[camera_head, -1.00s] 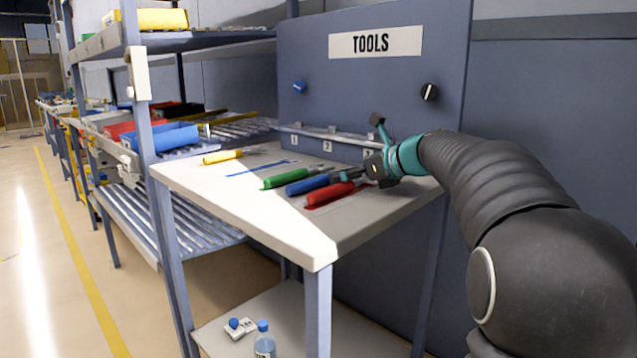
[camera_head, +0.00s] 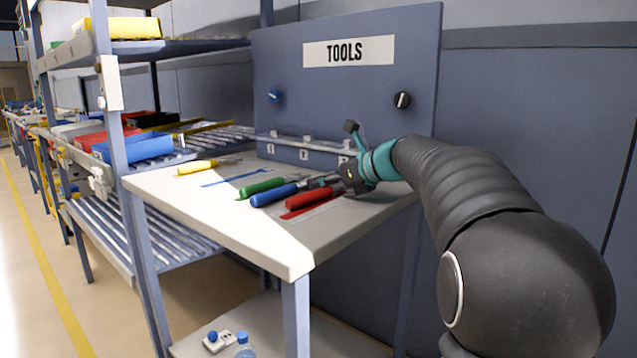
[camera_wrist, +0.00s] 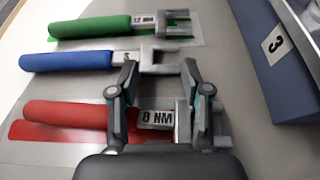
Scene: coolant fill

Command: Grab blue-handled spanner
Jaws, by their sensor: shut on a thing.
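The blue-handled spanner (camera_head: 272,195) is at the white worktop, between the green-handled spanner (camera_head: 262,187) and the red-handled one (camera_head: 305,198). In the wrist view its blue handle (camera_wrist: 67,61) points left and its grey open jaw (camera_wrist: 155,61) is between my fingertips. My gripper (camera_wrist: 158,74) is shut on this head end; in the head view the gripper (camera_head: 335,180) hides part of it. The red-handled spanner (camera_wrist: 65,114), labelled 8 NM, lies below between my fingers. I cannot tell whether the blue one is clear of the worktop.
A yellow-handled tool (camera_head: 197,167) and a bare blue outline (camera_head: 235,178) are farther left on the worktop (camera_head: 220,222). A numbered rail (camera_head: 303,148) runs behind, below the TOOLS panel (camera_head: 340,95). The green spanner (camera_wrist: 90,26) lies close beside the blue one.

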